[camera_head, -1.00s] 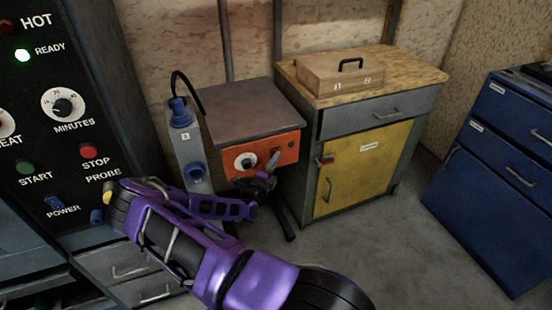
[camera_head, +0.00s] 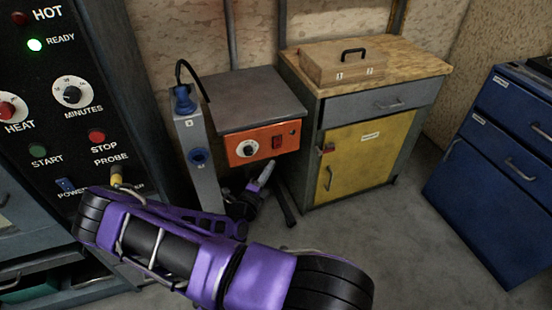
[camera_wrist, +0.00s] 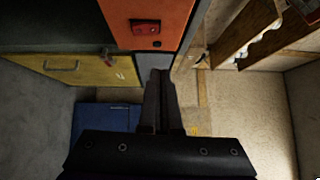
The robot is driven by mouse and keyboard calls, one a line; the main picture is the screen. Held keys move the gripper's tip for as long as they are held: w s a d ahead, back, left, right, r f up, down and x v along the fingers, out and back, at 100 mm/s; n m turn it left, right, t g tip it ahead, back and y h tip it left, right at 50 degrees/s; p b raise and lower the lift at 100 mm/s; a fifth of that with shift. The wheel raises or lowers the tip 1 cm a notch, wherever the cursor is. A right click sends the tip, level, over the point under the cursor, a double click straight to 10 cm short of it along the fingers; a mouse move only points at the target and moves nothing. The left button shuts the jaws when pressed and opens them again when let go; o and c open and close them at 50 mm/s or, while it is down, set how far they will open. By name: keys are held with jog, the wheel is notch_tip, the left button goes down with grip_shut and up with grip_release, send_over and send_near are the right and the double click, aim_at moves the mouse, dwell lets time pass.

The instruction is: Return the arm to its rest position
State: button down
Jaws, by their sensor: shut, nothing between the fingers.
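My purple arm (camera_head: 205,262) reaches across the lower middle of the head view. My gripper (camera_head: 264,175) is at its far end, just below the front of the orange control box (camera_head: 262,147). In the wrist view my gripper (camera_wrist: 161,78) is shut, its two fingers together with nothing between them. The orange box (camera_wrist: 148,12) with its red switch (camera_wrist: 145,27) shows beyond the fingertips there. The fingertips look apart from the box in the head view.
A grey socket post (camera_head: 190,140) stands left of the orange box. A cabinet with a yellow door (camera_head: 358,165) bears a wooden case (camera_head: 342,66). Blue drawers (camera_head: 495,160) stand at right. A control panel (camera_head: 70,120) is close at left. Grey floor (camera_head: 390,240) is open between them.

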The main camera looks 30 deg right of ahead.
jog(key=shift+s+a, duration=0.35)
jog(key=shift+a, duration=0.25)
